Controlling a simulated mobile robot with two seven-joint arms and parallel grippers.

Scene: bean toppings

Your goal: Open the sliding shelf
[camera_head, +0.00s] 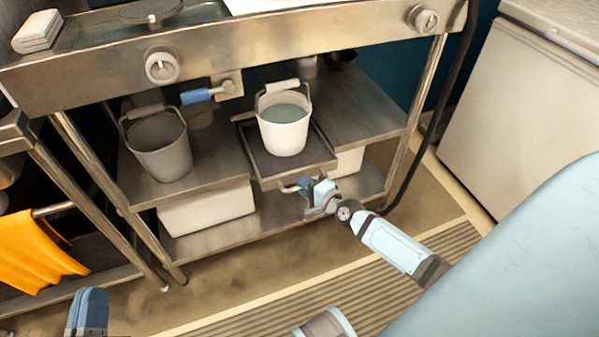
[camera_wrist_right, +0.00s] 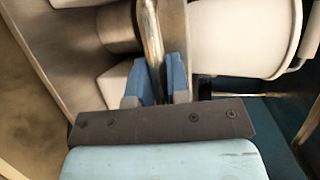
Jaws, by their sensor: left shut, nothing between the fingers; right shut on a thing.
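The sliding shelf (camera_head: 318,158) is a dark flat tray under the steel counter, and its front sticks out a little past the fixed shelf. A white bucket (camera_head: 284,132) with greenish liquid stands on it. My right gripper (camera_head: 308,187) is at the shelf's front handle (camera_head: 290,187). In the right wrist view, the blue fingers (camera_wrist_right: 160,82) are shut on the metal handle bar (camera_wrist_right: 152,35). My left gripper (camera_head: 88,310) is at the bottom left, shut and empty, far from the shelf.
A grey bucket (camera_head: 160,148) stands on the fixed shelf to the left. White boxes (camera_head: 208,208) sit on the lower shelf. An orange towel (camera_head: 38,250) hangs at the left. A black hose (camera_head: 428,140) runs down by the right leg. The floor in front is clear.

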